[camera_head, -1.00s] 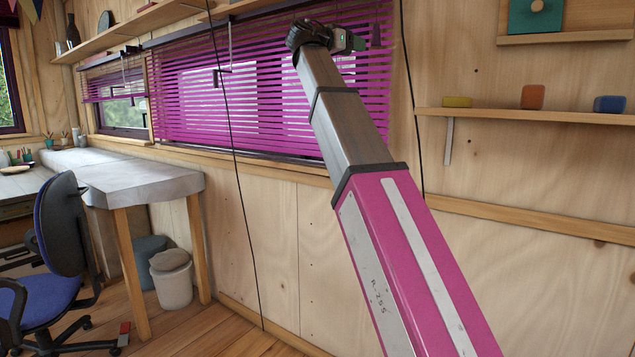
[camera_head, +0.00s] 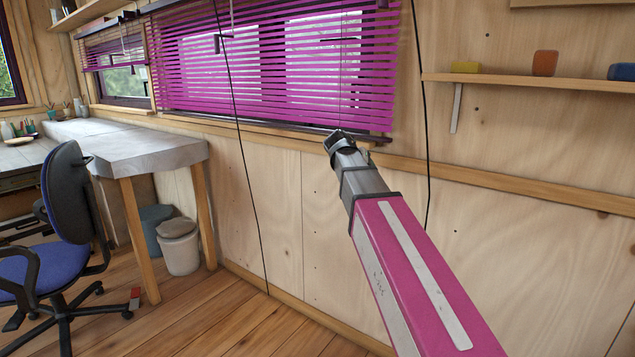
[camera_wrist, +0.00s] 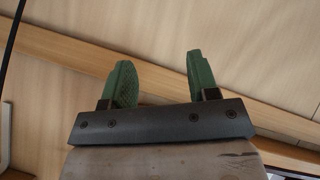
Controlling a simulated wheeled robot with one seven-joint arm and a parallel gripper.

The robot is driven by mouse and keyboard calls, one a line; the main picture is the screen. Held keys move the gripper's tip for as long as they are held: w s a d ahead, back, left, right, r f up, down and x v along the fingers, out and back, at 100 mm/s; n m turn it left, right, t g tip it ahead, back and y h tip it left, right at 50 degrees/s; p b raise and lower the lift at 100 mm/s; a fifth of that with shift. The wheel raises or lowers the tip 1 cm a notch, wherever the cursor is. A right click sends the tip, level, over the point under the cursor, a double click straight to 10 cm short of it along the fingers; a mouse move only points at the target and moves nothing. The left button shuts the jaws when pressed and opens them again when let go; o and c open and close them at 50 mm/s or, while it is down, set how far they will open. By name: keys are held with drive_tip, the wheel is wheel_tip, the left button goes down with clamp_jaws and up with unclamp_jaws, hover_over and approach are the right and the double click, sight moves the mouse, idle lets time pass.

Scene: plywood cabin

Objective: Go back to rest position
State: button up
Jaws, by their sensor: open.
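My gripper (camera_wrist: 160,80) shows in the wrist view as two green fingers standing apart with nothing between them. It is open and empty, in front of the plywood wall and a wooden rail. In the head view my arm reaches away from the lower right, its far end just below the window with the magenta blind (camera_head: 280,65). The fingers themselves are hidden or too small to make out in the head view.
A shelf (camera_head: 540,83) with yellow, orange and blue blocks is on the right wall. A grey-topped desk (camera_head: 130,150), a blue office chair (camera_head: 65,220) and a lidded bin (camera_head: 178,245) stand at the left. A black cord (camera_head: 240,150) hangs left of my arm. The floor between is clear.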

drive_tip(key=s+d+f+n+g+y, duration=0.15)
drive_tip(key=s+f, duration=0.25)
drive_tip(key=f, duration=0.7)
drive_tip(key=s+d+f+n+g+y, duration=0.15)
drive_tip(key=s+f, duration=0.35)
drive_tip(key=f, duration=0.6)
drive_tip(key=s+f+g+y, duration=0.3)
drive_tip(key=s+f+y, duration=0.1)
drive_tip(key=s+f, duration=1.1)
wheel_tip(320, 180, down, 3)
drive_tip(key=shift+s+f+g+y, duration=0.15)
drive_tip(key=shift+s+g+y, duration=0.15)
